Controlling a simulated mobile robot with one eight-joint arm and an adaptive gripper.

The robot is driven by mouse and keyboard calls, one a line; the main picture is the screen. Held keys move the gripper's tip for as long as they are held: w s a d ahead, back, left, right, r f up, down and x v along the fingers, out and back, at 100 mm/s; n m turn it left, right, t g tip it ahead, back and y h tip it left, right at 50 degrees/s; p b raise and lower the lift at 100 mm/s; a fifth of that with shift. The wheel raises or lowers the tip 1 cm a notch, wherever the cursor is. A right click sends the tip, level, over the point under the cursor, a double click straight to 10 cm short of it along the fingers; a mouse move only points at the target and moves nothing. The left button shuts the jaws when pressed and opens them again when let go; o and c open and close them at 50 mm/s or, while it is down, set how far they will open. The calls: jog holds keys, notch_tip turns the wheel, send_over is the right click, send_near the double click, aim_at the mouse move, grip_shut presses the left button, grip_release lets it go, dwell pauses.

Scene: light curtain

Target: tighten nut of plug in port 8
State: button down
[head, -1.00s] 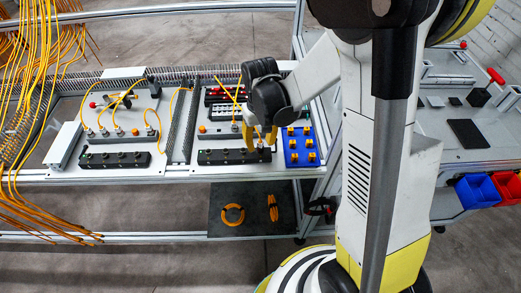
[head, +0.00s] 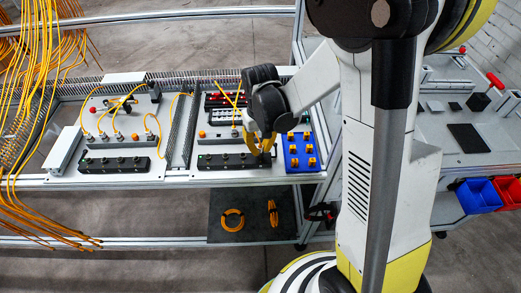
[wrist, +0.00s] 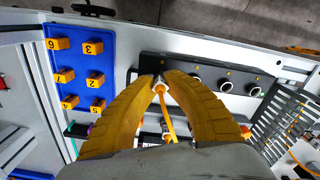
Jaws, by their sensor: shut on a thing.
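The black port strip (wrist: 240,75) runs across the upper right of the wrist view, with several round pale-rimmed ports. It also shows in the head view (head: 222,163). My gripper (wrist: 160,82) has its yellow fingers closed around the plug (wrist: 159,88) at the strip's left end in the wrist view. An orange cable (wrist: 168,120) runs back from the plug between the fingers. The fingers hide most of the nut and that port. No port number is readable. In the head view my gripper (head: 262,146) is at the strip's right end.
A blue board (wrist: 80,75) with numbered yellow blocks lies close beside one finger. It also shows in the head view (head: 291,158). A second panel with a black strip (head: 112,166) stands to the left. Orange cables (head: 25,100) hang at far left.

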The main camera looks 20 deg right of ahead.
jog(key=m+b, duration=0.1)
jog(key=m, duration=0.3)
jog(key=shift+f+m, duration=0.15)
jog(key=shift+m, duration=0.25)
jog(key=m, duration=0.3)
jog(key=c, duration=1.3)
grip_release()
jog(key=shift+c, duration=0.2)
jog(key=shift+r+p, duration=2.3)
jog(key=shift+r, duration=1.25)
jog(key=shift+r, duration=0.1)
jog(key=shift+c, duration=0.2)
